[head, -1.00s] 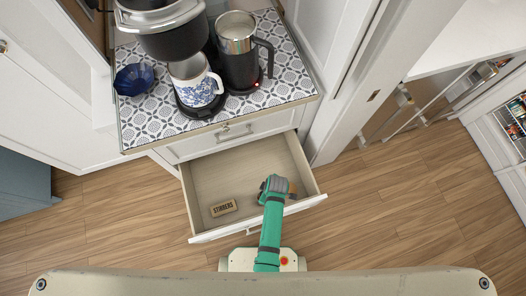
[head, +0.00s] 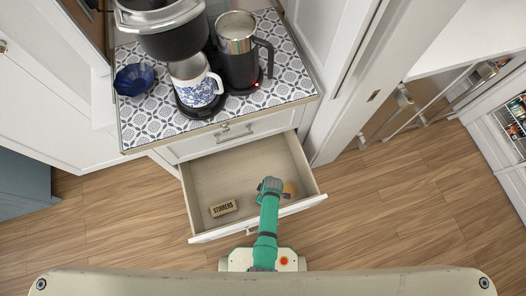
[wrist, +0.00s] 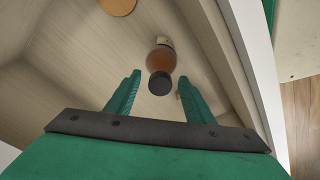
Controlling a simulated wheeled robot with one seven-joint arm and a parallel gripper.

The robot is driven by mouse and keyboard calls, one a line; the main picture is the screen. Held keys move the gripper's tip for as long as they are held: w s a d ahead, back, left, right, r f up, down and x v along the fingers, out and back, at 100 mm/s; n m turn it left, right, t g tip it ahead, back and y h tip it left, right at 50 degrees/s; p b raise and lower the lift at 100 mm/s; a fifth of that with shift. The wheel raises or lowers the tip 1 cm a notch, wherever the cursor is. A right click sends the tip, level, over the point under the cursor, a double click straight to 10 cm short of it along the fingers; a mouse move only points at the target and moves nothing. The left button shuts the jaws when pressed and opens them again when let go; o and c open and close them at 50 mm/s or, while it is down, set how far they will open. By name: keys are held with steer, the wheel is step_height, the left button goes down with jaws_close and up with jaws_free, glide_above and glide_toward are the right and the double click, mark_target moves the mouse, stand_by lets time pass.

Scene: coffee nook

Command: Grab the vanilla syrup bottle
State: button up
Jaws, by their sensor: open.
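The syrup bottle (wrist: 161,62) shows in the wrist view as a small amber bottle with a black cap and a pale label, inside the drawer; I cannot read the label. My gripper (wrist: 160,80) is open, with its two green fingers apart on either side of the cap in the picture. I cannot tell whether they touch it. In the head view my gripper (head: 270,184) is over the right part of the open drawer (head: 236,176), and it hides the bottle there.
A round orange-brown thing (head: 290,188) lies in the drawer right of my gripper; a similar disc (wrist: 118,5) shows in the wrist view. A stirrers box (head: 223,208) lies at the front left. Above the drawer, the counter holds a coffee machine (head: 165,30), mug (head: 196,88), bowl (head: 135,78) and frother (head: 238,55).

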steer(key=shift+f, duration=0.5)
jaws_close()
steer(key=shift+w, duration=0.1)
stand_by(1.0)
